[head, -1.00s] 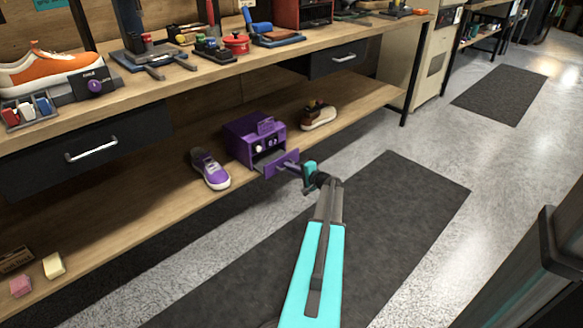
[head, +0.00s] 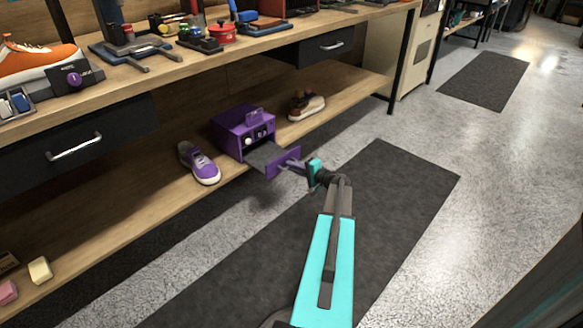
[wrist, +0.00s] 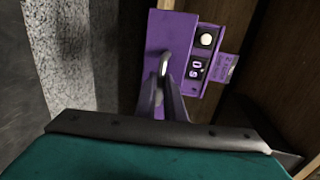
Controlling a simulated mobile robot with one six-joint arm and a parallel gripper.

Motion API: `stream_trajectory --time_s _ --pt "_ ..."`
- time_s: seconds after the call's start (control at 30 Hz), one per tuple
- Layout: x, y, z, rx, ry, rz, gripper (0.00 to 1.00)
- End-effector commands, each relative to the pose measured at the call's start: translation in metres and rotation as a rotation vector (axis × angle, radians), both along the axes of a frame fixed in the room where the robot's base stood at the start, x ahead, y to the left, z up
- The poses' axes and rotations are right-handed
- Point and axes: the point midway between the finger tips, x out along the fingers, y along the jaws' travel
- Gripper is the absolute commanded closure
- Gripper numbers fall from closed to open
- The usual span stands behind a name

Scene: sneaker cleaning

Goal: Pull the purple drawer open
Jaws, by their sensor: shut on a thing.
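The purple drawer (head: 282,163) sticks out of the front of a purple box (head: 243,130) on the low wooden shelf. Its dark inside shows between the front panel and the box. My gripper (head: 298,166) is at the drawer's front and shut on its handle. In the wrist view the purple front panel (wrist: 171,40) fills the upper middle, with the handle (wrist: 164,62) between the fingers of my gripper (wrist: 166,85). A white knob and a small number display show beside the panel on the box.
A purple sneaker (head: 200,164) stands left of the box and a brown and white shoe (head: 306,105) right of it. The workbench top (head: 200,62) overhangs the shelf. The floor with its dark mat (head: 400,190) is clear.

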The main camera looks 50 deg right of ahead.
Motion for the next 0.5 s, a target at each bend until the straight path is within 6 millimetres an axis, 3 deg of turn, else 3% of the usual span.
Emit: stream_trajectory --time_s 0.07,0.1,0.2,0.5 --pt "-0.0012 -0.0067 0.0027 -0.003 -0.003 -0.017 1.0" --pt "-0.0008 -0.0065 0.0028 -0.002 -0.004 -0.017 0.86" --pt "0.0009 -0.0041 0.0023 -0.002 -0.003 -0.013 0.73" --pt "0.003 0.0004 0.0015 -0.002 -0.001 -0.004 0.73"
